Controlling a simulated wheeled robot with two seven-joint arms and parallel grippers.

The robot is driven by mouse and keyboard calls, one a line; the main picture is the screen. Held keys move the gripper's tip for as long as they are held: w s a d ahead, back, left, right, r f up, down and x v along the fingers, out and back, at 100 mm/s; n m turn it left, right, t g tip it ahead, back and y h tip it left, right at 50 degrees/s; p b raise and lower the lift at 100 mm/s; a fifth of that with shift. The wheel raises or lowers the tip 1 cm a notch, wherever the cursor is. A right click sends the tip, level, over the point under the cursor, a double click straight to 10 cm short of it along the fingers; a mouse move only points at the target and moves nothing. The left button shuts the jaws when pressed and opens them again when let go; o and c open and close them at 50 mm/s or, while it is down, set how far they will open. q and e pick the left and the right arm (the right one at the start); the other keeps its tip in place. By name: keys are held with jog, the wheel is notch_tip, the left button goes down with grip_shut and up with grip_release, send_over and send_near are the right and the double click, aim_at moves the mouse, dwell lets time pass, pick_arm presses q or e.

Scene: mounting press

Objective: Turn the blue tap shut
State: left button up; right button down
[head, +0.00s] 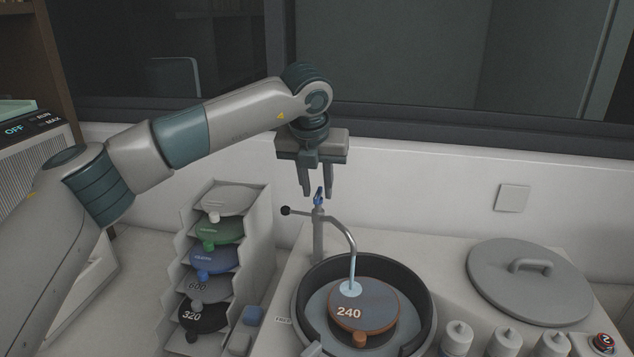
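The blue tap (319,197) is a small blue handle on top of a grey upright pipe with a curved spout (347,238). A pale blue stream of water runs from the spout onto a disc marked 240 (362,306) in the round basin (425,309). My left gripper (318,194) points down above the tap. My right gripper is not in view.
A black-knobbed lever (286,211) sticks out left of the pipe. A stepped rack (256,215) of coloured discs stands at the left. A grey lid (530,283) lies at the right, behind several white bottles (505,341) and a red button (604,340). A wall stands behind.

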pick_arm(q)
grip_shut()
